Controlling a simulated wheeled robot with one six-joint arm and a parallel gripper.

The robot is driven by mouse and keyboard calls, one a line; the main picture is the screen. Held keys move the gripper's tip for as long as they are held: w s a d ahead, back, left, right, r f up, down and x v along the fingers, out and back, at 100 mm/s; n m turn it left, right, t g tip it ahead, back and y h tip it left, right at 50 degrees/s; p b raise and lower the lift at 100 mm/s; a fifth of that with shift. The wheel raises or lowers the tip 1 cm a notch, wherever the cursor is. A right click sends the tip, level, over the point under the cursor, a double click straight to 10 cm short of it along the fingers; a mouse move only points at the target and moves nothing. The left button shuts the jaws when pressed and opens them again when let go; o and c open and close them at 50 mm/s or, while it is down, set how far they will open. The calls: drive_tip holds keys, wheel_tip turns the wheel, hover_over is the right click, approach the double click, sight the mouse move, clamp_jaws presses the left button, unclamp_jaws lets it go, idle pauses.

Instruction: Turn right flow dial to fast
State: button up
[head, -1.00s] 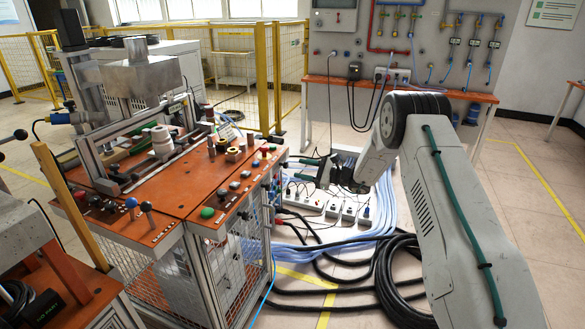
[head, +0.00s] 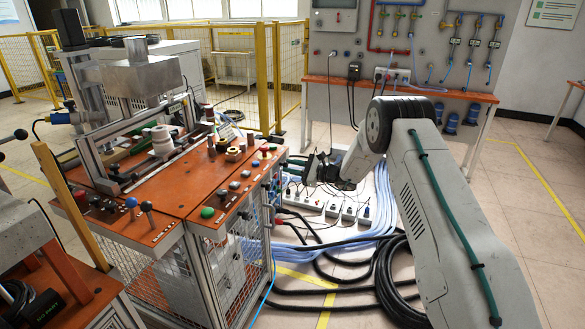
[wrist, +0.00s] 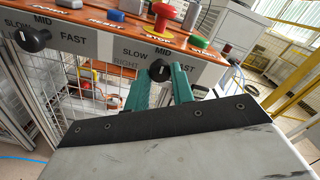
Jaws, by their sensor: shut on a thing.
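The right flow dial (wrist: 159,71) is a black round knob on the grey front strip of the machine, under a MID label with SLOW to its left. A small pale mark on it seems to face up towards MID. My gripper (wrist: 161,78) has its two green fingers on either side of this knob and is shut on it. In the head view my gripper (head: 306,167) is at the machine's right side, and the dial cannot be made out there.
Another black dial (wrist: 31,38), with MID and FAST labels, is at the left of the strip. A red mushroom button (wrist: 164,10) and a green button (wrist: 199,43) sit on the orange top above. Power strips (head: 335,207) and cables lie on the floor below my arm.

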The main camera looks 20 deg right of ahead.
drive_tip(key=m, duration=1.1)
drive_tip(key=shift+s+f+m, duration=0.2)
drive_tip(key=shift+m, duration=0.2)
idle(0.6)
drive_tip(key=o, duration=1)
drive_tip(key=shift+r, duration=0.1)
drive_tip(key=v, duration=0.7)
drive_tip(key=shift+s+d, duration=0.25)
